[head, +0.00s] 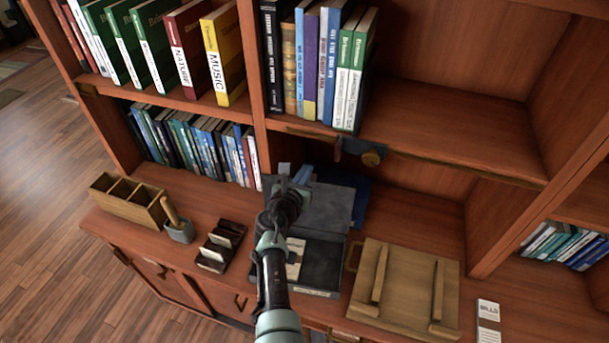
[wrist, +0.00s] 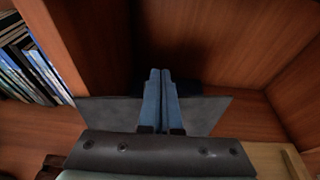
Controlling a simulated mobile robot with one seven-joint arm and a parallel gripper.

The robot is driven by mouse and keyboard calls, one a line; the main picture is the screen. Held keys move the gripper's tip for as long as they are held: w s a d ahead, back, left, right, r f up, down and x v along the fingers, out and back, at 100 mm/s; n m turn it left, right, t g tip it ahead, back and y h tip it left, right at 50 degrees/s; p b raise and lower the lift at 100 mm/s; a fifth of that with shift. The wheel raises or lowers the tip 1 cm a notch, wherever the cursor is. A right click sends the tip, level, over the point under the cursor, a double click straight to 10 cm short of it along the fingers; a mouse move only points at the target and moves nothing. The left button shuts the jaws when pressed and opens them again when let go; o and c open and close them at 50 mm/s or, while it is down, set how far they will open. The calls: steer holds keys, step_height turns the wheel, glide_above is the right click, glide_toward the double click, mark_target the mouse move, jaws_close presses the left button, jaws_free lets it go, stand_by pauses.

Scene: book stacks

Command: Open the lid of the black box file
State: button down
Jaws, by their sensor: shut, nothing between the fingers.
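The black box file (head: 321,267) stands on the counter with its inside showing, partly hidden by my arm. Its lid (head: 329,208) is swung up and back from the box, its dark grey inner face visible. My gripper (head: 293,174) is at the lid's left part in the head view and hides some of it. In the wrist view the two blue fingers of my gripper (wrist: 160,74) are together with nothing between them. The grey lid panel (wrist: 207,109) spreads behind and to both sides of them. I cannot tell whether the fingers touch it.
A wooden board with two bars (head: 405,288) lies right of the box. A small dark card holder (head: 220,246), a grey pot (head: 181,232) and a wooden divided tray (head: 127,199) stand left.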

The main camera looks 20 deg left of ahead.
steer(key=shift+r, duration=0.1)
stand_by(0.4)
step_height(320, 180, up, 10)
steer(key=s+p, duration=0.1)
steer(key=p, duration=0.8)
steer(key=shift+p, duration=0.3)
steer(key=shift+s, duration=0.1)
